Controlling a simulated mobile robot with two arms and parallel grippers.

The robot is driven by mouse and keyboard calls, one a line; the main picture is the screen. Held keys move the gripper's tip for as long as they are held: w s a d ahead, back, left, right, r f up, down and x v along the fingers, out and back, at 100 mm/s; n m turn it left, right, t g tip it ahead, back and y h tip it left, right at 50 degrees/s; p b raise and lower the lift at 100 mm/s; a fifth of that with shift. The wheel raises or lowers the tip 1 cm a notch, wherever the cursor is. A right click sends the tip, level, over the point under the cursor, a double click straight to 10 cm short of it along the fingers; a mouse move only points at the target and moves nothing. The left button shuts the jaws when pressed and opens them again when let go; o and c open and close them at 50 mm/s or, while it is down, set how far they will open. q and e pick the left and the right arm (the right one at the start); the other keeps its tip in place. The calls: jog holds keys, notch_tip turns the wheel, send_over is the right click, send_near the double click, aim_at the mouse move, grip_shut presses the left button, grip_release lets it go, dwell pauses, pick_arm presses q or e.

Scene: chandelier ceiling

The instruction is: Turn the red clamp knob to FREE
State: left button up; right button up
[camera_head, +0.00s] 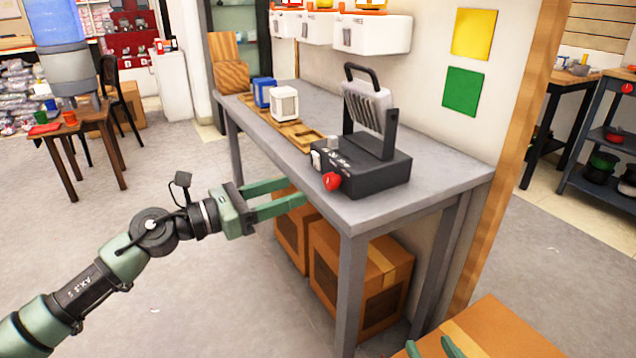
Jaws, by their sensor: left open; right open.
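The red clamp knob (332,181) sits on the front face of a black device (375,172) on the grey table. White markings on the device are too small to read, so I cannot tell which setting the knob points to. My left gripper (293,191) is open and empty, in front of the table edge. Its fingers point right toward the knob, with a gap between them and it. My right gripper (430,346) shows only its green fingertips at the bottom edge; it is open, and the rest is out of frame.
The grey table (400,207) carries a wooden tray (303,139) with a blue item (264,92) and a white item (285,103). Cardboard boxes (385,265) stand beneath. Another box (505,330) is at bottom right.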

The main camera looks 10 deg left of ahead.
aim_at(327, 180)
pick_arm(q)
jog(key=x, duration=0.6)
jog(key=shift+w+d+f, duration=0.1)
jog(key=shift+w+d, duration=0.45)
jog(key=shift+d, duration=0.1)
